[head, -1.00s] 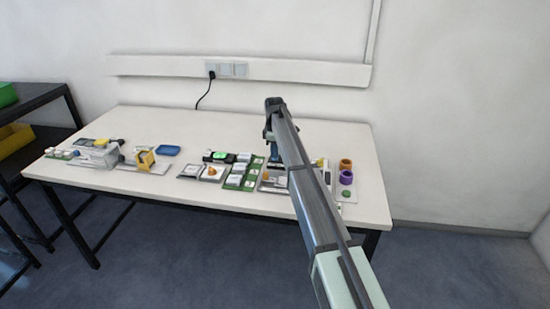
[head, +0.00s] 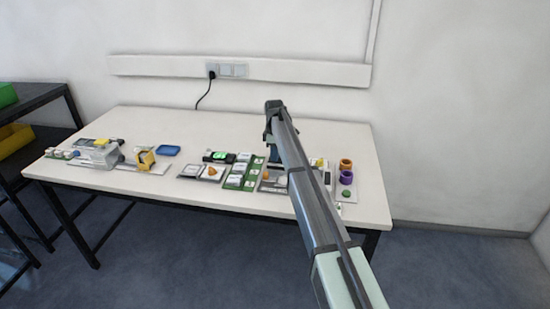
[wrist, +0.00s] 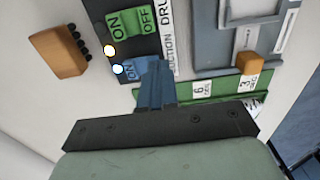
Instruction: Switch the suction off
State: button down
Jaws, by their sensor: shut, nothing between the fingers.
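In the wrist view, a dark switch panel (wrist: 121,44) carries two rocker switches marked ON and OFF. The upper rocker (wrist: 131,22) is green and fully in sight. The lower rocker (wrist: 131,70), beside the partly hidden "SUCTION" lettering, shows its ON half. A lamp beside each rocker glows. My gripper (wrist: 157,68) is shut and empty, with its blue fingers over the lower rocker's other half. They hide that half, and I cannot tell whether they touch it. In the head view, my gripper (head: 270,149) is low over the table and partly covered by my arm.
The table (head: 160,121) holds a grinder-like machine (head: 100,154) at left and green card trays (head: 243,171) near the middle. Orange and purple rings (head: 346,170) stand right of my arm. In the wrist view, a brown block (wrist: 58,51) lies left of the panel. The table's back is mostly clear.

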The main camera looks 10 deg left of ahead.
dwell(0.3)
jog(key=shift+r, duration=3.35)
